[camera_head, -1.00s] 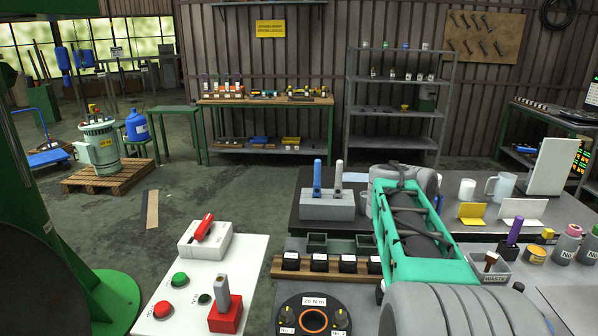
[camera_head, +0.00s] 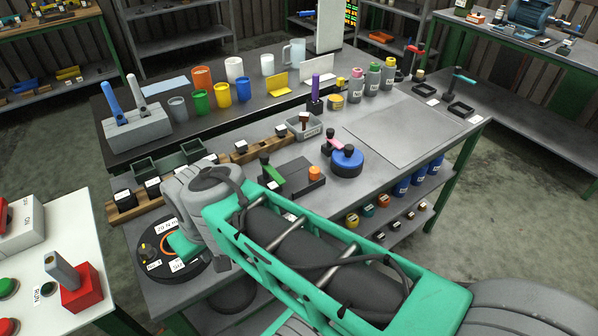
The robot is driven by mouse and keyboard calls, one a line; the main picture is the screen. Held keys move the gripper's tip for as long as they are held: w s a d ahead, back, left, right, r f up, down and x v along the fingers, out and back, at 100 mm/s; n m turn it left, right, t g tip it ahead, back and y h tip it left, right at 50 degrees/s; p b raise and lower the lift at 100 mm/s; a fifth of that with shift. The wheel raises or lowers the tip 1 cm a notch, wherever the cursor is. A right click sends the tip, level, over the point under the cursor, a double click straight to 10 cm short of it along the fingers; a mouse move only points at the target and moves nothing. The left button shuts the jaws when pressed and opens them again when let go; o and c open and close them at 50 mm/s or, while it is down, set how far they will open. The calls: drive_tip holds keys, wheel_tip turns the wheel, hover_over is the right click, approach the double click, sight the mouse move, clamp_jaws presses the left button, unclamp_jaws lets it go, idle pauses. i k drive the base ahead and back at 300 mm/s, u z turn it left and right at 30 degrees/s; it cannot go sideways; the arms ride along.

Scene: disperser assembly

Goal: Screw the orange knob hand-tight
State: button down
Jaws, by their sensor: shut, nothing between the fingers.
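A small orange knob (camera_head: 314,173) stands upright at the right end of a dark block (camera_head: 302,187) on the grey workbench, right of a green part with a black knob (camera_head: 270,174). I cannot tell how far it is screwed in. My teal and grey arm crosses the foreground just in front of this block, from lower right to the bench's left end. A teal part of it shows over the round black "20 N m" station. My gripper's fingers are hidden behind the arm or out of frame.
A blue round part with black knobs (camera_head: 347,162) stands right of the block. Behind are a waste bin (camera_head: 305,131), cups and bottles. The grey mat (camera_head: 405,128) at the right is clear. A white control panel (camera_head: 50,255) stands at the left.

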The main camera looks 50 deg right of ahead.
sight(314, 173)
drive_tip(key=z, duration=0.7)
drive_tip(key=k, duration=0.25)
drive_tip(key=z, duration=0.7)
